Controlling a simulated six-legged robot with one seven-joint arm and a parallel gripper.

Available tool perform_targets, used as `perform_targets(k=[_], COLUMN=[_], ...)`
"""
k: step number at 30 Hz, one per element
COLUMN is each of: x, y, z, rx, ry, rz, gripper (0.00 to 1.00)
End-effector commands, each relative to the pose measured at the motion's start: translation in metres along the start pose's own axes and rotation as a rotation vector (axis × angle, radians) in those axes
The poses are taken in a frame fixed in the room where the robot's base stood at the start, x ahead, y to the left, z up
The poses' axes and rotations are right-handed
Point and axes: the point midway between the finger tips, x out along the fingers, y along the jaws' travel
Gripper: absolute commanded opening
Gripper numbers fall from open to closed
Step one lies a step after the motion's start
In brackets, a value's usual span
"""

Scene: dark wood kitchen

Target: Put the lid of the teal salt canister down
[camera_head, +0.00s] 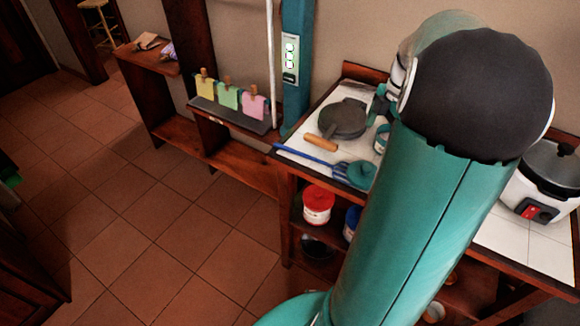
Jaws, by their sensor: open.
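A round teal lid (361,175) rests at the front of the white-tiled counter, beside the head of a blue utensil. The salt canister (381,140), white and teal, stands farther back and is partly covered by my arm; I cannot see its top clearly. My gripper (379,104) shows only as a small teal part left of my arm's big dark joint, above and behind the canister. It is open and apart from the lid. Most of it is hidden by my arm.
The blue utensil (305,156) reaches over the counter's left edge. A white cooker (545,178) stands right. Red (318,204) and blue (351,222) canisters sit on the shelf below. Floor at left is clear.

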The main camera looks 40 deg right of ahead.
Motion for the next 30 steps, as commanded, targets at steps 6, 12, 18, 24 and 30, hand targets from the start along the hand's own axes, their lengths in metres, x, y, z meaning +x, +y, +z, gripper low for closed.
perform_targets(k=[6,12,18,24,30], x=[-0.013,-0.025,-0.029,-0.024,-0.014], y=[0.003,-0.017,-0.057,-0.109,-0.151], z=[-0.069,-0.168,-0.248,-0.306,-0.337], rx=[0.125,0.371,0.62,0.865,1.059], ry=[-0.069,-0.123,-0.072,0.082,0.25], rz=[0.034,0.148,0.284,0.38,0.387], gripper=[1.0,1.0,1.0,1.0,1.0])
